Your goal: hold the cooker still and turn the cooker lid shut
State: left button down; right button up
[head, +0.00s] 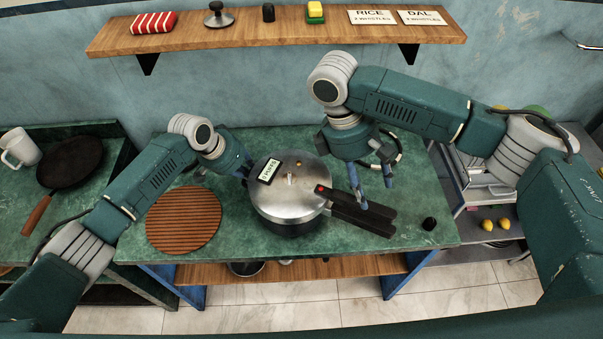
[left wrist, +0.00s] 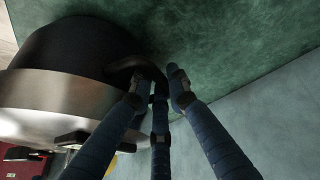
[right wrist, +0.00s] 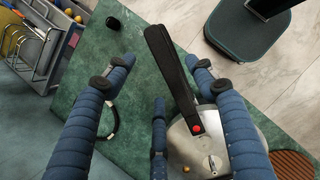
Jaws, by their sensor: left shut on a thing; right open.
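The steel pressure cooker (head: 275,210) stands on the green counter, its lid (head: 300,178) on top. The lid's black handle (head: 368,204) has a red button and points right; the body's handle (head: 362,223) shows beside it at a slight angle, not fully lined up. My left gripper (head: 244,172) is shut at the cooker's left side; the left wrist view shows its fingers around the small dark side handle (left wrist: 128,64). My right gripper (head: 374,183) is open above the long handles; in the right wrist view the black handle (right wrist: 166,60) lies between its fingers.
A round slatted wooden mat (head: 184,220) lies left of the cooker. A small black knob (head: 428,223) stands near the counter's right front. A curved loop (head: 397,148) lies behind my right gripper. A shelf (head: 280,38) hangs on the back wall.

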pick_arm(q)
jog(key=shift+f, duration=0.1)
pick_arm(e)
jog(key=shift+v, duration=2.25)
pick_arm(q)
jog(key=c, duration=1.6)
grip_release()
pick_arm(e)
jog(key=shift+a, duration=0.1)
pick_arm(q)
jog(key=v, duration=1.2)
jog(key=shift+a, duration=0.15)
